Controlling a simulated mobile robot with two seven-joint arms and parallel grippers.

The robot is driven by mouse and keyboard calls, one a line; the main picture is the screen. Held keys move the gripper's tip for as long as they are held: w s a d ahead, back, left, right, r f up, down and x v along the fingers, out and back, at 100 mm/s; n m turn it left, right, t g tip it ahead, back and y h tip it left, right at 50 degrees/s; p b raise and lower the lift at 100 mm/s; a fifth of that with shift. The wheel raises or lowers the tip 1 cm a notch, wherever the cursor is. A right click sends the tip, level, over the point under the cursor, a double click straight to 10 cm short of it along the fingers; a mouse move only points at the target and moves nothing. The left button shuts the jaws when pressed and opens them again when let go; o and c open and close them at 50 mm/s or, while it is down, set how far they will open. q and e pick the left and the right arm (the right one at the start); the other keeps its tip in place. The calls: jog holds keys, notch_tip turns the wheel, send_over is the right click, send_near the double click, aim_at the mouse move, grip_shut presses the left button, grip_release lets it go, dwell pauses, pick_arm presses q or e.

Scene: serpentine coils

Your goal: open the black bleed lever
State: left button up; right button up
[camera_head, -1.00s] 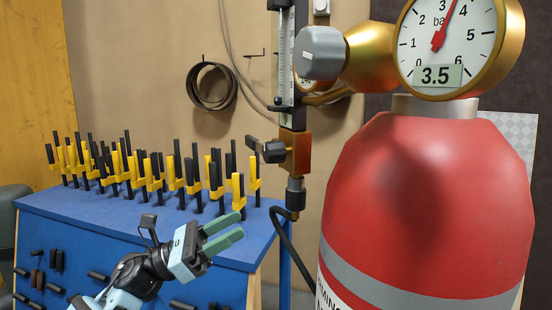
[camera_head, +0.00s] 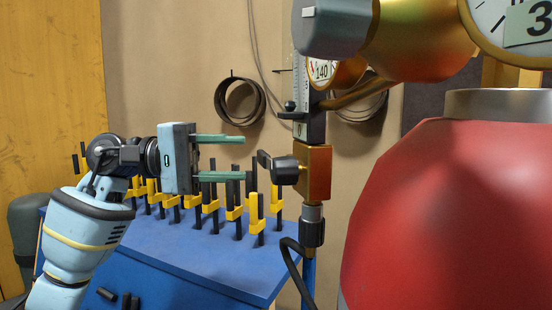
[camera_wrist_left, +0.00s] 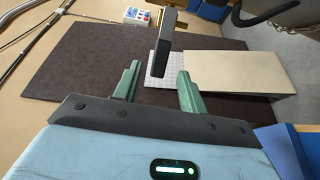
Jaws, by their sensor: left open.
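The black bleed lever (camera_head: 264,161) sticks out at the left side of a brass valve block (camera_head: 318,172), joined to it by a dark round stem. My left gripper (camera_head: 243,158) is open and empty just left of the lever, its two green fingers pointing right toward it, one above the other. In the left wrist view a dark flat bar, apparently the lever (camera_wrist_left: 165,42), stands ahead of the gap between the open fingers (camera_wrist_left: 159,74). I see no contact. My right gripper is not in view.
A red cylinder (camera_head: 450,215) with a brass gauge fills the right. A black hose (camera_head: 291,262) hangs below the valve. A blue bench (camera_head: 185,255) with several yellow-and-black clamps (camera_head: 235,212) lies below my left gripper. A dark coil (camera_head: 240,101) hangs on the wall behind.

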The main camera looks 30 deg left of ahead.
aim_at(259, 159)
pick_arm(q)
jog(key=p+x, duration=0.2)
jog(key=x, duration=0.4)
jog(key=shift+w+d+r, duration=0.15)
jog(key=shift+d, duration=0.2)
jog(key=shift+w+d, duration=0.25)
jog(key=shift+d, duration=0.1)
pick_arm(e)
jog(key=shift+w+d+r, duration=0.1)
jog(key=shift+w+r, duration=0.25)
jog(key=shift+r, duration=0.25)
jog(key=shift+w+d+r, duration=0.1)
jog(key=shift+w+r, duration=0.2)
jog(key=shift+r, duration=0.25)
pick_arm(q)
jog(key=c, duration=0.7)
grip_shut()
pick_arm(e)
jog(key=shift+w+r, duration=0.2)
